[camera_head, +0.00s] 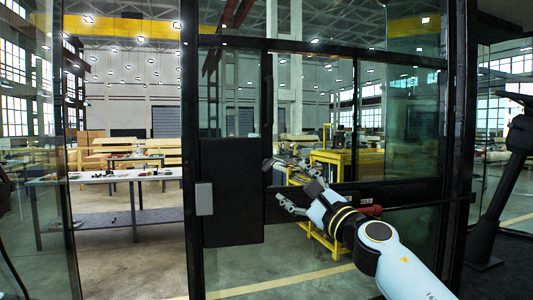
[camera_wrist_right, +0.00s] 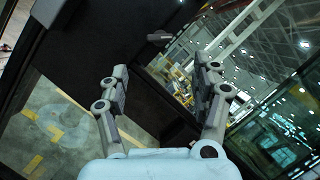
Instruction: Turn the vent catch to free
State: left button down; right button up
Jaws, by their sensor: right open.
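My right gripper (camera_head: 276,181) is open and empty, coming in from the lower right. Its fingertips point left at the right edge of a black panel (camera_head: 232,215). In the right wrist view the two fingers (camera_wrist_right: 160,66) are spread apart. A small grey lever-like piece (camera_wrist_right: 159,37) lies beyond and between the fingertips on the dark frame, apart from them; it looks like the vent catch. In the head view I cannot clearly tell the catch from the fingertips. Its exact turn is too small to read. My left gripper is not in view.
Dark window posts (camera_head: 192,130) and a crossbar (camera_head: 405,189) with glass surround the arm. A light grey block (camera_head: 204,198) sits on the black panel. A red part (camera_head: 370,209) shows by the right forearm. Outside are a workbench (camera_head: 110,177) and a yellow frame (camera_head: 345,160).

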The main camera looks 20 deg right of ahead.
aim_at(271, 166)
jog(key=b+x, duration=0.1)
jog(key=x, duration=0.9)
jog(key=shift+w+a, duration=0.1)
jog(key=shift+w, duration=0.3)
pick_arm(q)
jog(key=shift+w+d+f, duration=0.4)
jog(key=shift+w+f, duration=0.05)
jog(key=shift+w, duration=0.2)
